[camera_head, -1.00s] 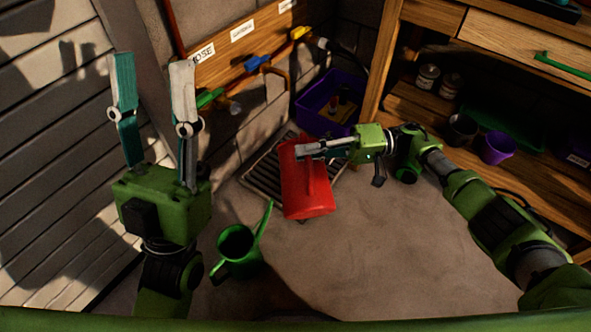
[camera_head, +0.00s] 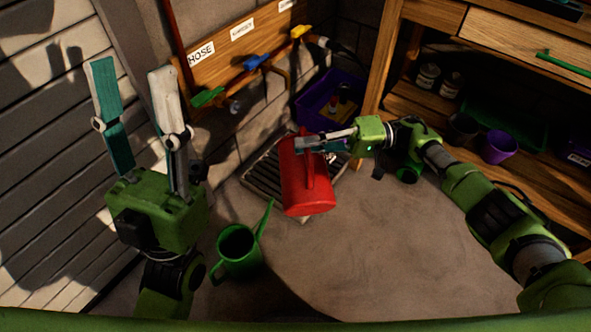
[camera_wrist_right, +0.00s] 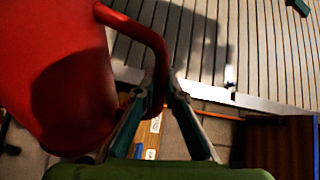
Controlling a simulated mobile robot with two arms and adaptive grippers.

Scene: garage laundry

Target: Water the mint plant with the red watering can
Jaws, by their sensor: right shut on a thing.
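The red watering can (camera_head: 307,188) is over the drain grate area in the head view. My right gripper (camera_head: 308,145) is shut on its handle. In the right wrist view the red can (camera_wrist_right: 55,75) fills the left side, and its curved handle passes between the fingers of my right gripper (camera_wrist_right: 166,95). The can's spout is not clear to see. My left gripper (camera_head: 132,90) is raised, open and empty at the left, well apart from the can. I cannot make out a mint plant in either view.
A green watering can (camera_head: 238,250) stands on the floor in front. A dark drain grate (camera_head: 262,177) lies behind the red can. A purple crate (camera_head: 318,112) stands by the wall. A wooden bench (camera_head: 415,108) with pots is at the right. Floor at centre right is clear.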

